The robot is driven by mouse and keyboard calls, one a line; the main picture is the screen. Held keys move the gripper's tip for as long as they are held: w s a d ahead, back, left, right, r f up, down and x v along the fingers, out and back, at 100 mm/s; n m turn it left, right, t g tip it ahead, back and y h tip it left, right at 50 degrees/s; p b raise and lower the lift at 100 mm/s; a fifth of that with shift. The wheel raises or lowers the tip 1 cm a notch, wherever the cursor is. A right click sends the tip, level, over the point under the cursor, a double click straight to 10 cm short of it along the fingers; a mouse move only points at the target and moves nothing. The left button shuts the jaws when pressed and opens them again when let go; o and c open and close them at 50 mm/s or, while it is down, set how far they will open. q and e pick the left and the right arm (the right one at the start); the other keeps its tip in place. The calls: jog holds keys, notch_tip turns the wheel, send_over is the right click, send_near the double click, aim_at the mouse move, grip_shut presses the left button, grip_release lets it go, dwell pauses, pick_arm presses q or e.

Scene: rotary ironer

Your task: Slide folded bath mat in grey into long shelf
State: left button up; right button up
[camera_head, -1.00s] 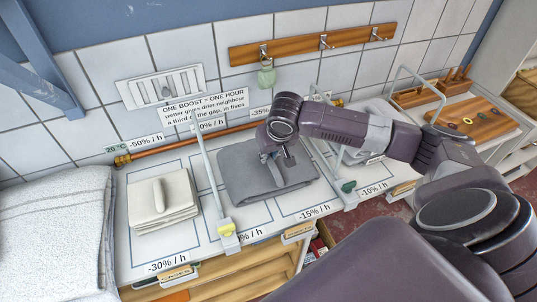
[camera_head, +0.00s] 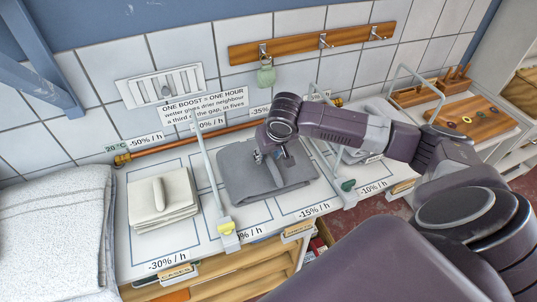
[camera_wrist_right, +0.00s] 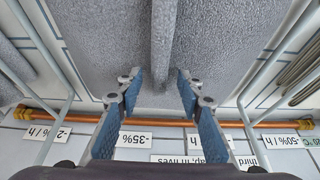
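The folded grey bath mat (camera_head: 240,180) lies flat on the white worktop, between two upright wire dividers. A raised grey ridge on its top also shows in the right wrist view (camera_wrist_right: 163,45). My right gripper (camera_head: 272,158) is low over the mat's back part. In the right wrist view its blue-padded fingers (camera_wrist_right: 159,80) are apart, one on each side of the ridge, with gaps beside it. I cannot tell which surface in view is the long shelf. My left gripper is not in view.
A cream folded stack (camera_head: 165,205) lies left of the near divider (camera_head: 209,180). A white towel pile (camera_head: 55,230) fills the far left. A copper pipe (camera_head: 180,145) runs along the tiled wall. Wooden shelves (camera_head: 225,275) sit below the worktop. Wooden trays (camera_head: 470,120) stand at right.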

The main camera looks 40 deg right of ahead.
jog(key=shift+s, duration=0.1)
jog(key=v, duration=1.2)
jog(key=shift+f, duration=0.1)
